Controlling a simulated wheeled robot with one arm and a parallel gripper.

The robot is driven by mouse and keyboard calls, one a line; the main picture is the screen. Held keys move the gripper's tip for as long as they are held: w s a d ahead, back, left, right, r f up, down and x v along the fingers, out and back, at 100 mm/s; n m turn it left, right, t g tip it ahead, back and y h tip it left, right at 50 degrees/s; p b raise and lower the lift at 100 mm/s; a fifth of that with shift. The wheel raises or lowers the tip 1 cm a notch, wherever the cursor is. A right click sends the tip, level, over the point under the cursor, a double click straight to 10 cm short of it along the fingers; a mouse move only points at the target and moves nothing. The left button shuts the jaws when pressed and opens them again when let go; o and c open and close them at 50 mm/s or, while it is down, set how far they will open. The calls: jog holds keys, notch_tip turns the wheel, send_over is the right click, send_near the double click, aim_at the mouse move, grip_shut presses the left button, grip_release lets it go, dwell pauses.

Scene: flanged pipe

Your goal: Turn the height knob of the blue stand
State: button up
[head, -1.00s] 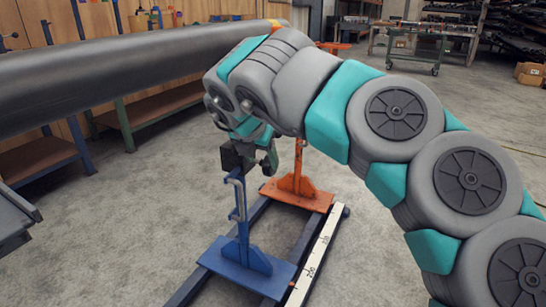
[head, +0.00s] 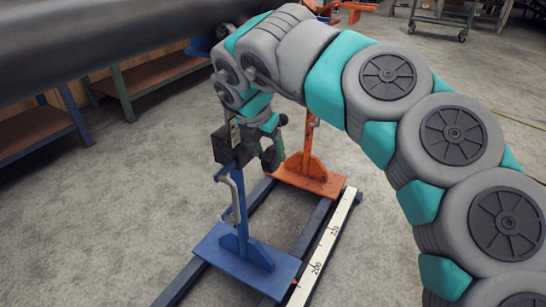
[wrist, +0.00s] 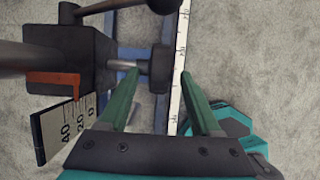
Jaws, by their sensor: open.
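The blue stand (head: 238,262) stands upright on the rails, with a black block (head: 222,148) at the top of its post. In the wrist view the black block (wrist: 55,55) has an orange pointer beside a white scale (wrist: 66,128). A silver shaft runs right from it to a dark round knob (wrist: 158,70). My gripper (wrist: 160,74) is open, its green fingers on either side of the knob in the picture. Whether the knob lies fully at fingertip depth I cannot tell. In the head view my gripper is beside the block, partly hidden by my wrist.
An orange stand (head: 308,172) stands behind the blue one on the same rails. A white measuring strip (head: 325,250) runs along the right rail. The large dark pipe (head: 90,45) crosses the upper left. Another dark knob (wrist: 165,5) shows at the wrist view's top edge.

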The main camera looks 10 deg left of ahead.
aim_at(272, 159)
jog(key=shift+x, duration=2.25)
grip_shut()
